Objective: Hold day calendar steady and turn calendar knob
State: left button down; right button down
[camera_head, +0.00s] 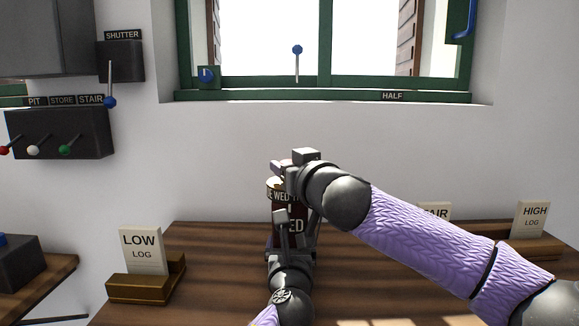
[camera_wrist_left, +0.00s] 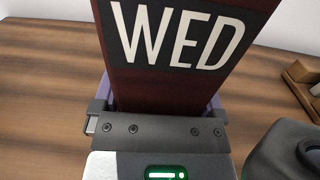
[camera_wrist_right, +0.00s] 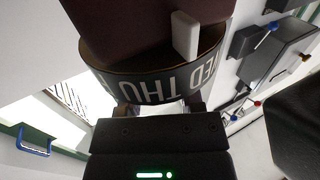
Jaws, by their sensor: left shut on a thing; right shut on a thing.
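The day calendar (camera_head: 296,226) is a dark red-brown upright post on the wooden table, with large white WED on its face, also in the left wrist view (camera_wrist_left: 180,40). Near its top is a dark band with white day names; the right wrist view shows THU and part of WED on this band (camera_wrist_right: 150,88), beside a pale pointer (camera_wrist_right: 185,35). My left gripper (camera_head: 289,232) is shut on the calendar's lower body. My right gripper (camera_head: 284,172) is at the top, shut on the calendar knob, which is mostly hidden between its fingers.
A LOW LOG card (camera_head: 142,250) stands in a wooden holder at left; a HIGH LOG card (camera_head: 532,218) and a partly hidden card stand at right. A lever box (camera_head: 60,133) is on the wall. Behind is a green-framed window (camera_head: 340,96). The table between the calendar and LOW card is clear.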

jog(key=shift+m+t+h, duration=0.3)
jog(key=shift+m+h, duration=0.3)
jog(key=shift+h, duration=0.1)
jog(key=shift+c, duration=1.1)
grip_release()
jog(key=v, duration=1.2)
